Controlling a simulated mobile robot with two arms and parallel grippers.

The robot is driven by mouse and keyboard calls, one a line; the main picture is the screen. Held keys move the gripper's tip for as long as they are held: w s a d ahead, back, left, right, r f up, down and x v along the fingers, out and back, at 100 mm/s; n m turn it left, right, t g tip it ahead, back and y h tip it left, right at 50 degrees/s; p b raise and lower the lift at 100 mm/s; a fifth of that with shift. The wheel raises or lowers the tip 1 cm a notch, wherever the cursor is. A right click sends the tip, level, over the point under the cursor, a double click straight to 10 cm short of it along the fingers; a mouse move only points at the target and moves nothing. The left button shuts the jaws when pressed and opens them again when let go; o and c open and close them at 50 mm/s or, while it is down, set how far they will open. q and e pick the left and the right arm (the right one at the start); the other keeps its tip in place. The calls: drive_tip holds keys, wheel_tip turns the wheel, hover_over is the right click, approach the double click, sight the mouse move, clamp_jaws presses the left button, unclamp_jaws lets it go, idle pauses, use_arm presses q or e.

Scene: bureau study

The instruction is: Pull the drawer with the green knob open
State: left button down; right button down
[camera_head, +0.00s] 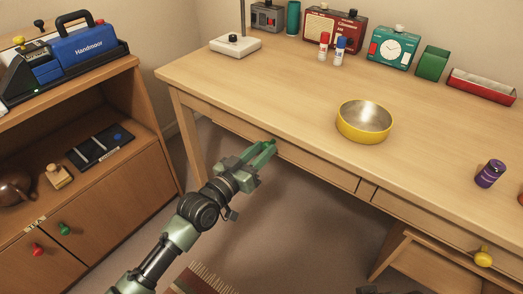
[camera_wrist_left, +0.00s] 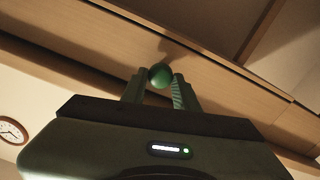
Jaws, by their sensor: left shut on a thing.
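The desk's left drawer (camera_head: 315,168) has a long wooden front under the desktop and looks flush with the desk frame. Its round green knob (camera_wrist_left: 160,76) shows in the left wrist view between my two fingers, against the drawer front (camera_wrist_left: 120,45). My left gripper (camera_head: 268,148) reaches the drawer from the front in the head view, with its fingers shut on the knob and mostly hiding it there. The left wrist view also shows the left gripper (camera_wrist_left: 158,92).
The desk (camera_head: 270,90) holds a yellow bowl (camera_head: 364,122) and a purple can (camera_head: 490,173). Its right drawer has a yellow knob (camera_head: 483,257). A cabinet (camera_head: 110,215) at left has a red knob (camera_head: 37,249) and another green knob (camera_head: 64,229). Floor shows beneath the desk.

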use_arm(q)
drive_tip(key=shift+a, duration=0.1)
idle(0.8)
